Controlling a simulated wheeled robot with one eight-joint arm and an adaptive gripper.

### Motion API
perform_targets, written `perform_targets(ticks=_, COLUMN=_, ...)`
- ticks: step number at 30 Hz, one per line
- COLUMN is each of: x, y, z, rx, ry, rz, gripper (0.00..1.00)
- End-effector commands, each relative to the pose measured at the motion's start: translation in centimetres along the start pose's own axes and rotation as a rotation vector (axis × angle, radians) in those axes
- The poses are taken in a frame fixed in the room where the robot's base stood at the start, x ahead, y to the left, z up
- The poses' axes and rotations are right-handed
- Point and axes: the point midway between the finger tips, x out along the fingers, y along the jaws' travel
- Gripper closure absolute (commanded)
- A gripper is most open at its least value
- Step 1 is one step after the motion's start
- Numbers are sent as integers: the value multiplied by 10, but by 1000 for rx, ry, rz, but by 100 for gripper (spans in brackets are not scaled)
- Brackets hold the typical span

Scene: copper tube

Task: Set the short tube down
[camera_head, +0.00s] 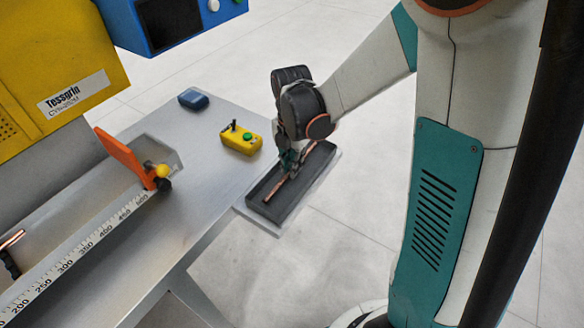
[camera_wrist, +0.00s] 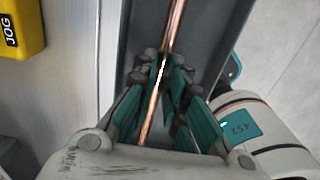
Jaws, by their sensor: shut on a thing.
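The short copper tube (camera_head: 281,185) is held in my gripper (camera_head: 290,160), low over a dark grey tray (camera_head: 262,192). In the wrist view my gripper (camera_wrist: 168,88) has its teal-padded fingers closed around the tube (camera_wrist: 175,25), which runs lengthwise between them. The tube lies roughly along the tray's length, inside its outline. The dark tray also shows in the wrist view (camera_wrist: 205,45). I cannot tell whether the tube touches the tray floor.
A blue object (camera_head: 193,98) sits farther back. An orange stop (camera_head: 125,157) and a ruler scale (camera_head: 80,250) are at left. Another copper tube end (camera_head: 12,239) shows at far left.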

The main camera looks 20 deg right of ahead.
Motion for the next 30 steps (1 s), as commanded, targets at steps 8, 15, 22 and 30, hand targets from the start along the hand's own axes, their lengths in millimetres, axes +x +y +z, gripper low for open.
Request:
perform_targets(ticks=8, x=11, y=0, z=0, rx=0, ry=0, rz=0, gripper=100)
perform_targets(ticks=15, x=14, y=0, z=0, rx=0, ry=0, rz=0, gripper=79)
perform_targets(ticks=22, x=14, y=0, z=0, rx=0, ry=0, rz=0, gripper=68)
perform_targets(ticks=30, x=8, y=0, z=0, rx=0, ry=0, rz=0, gripper=68)
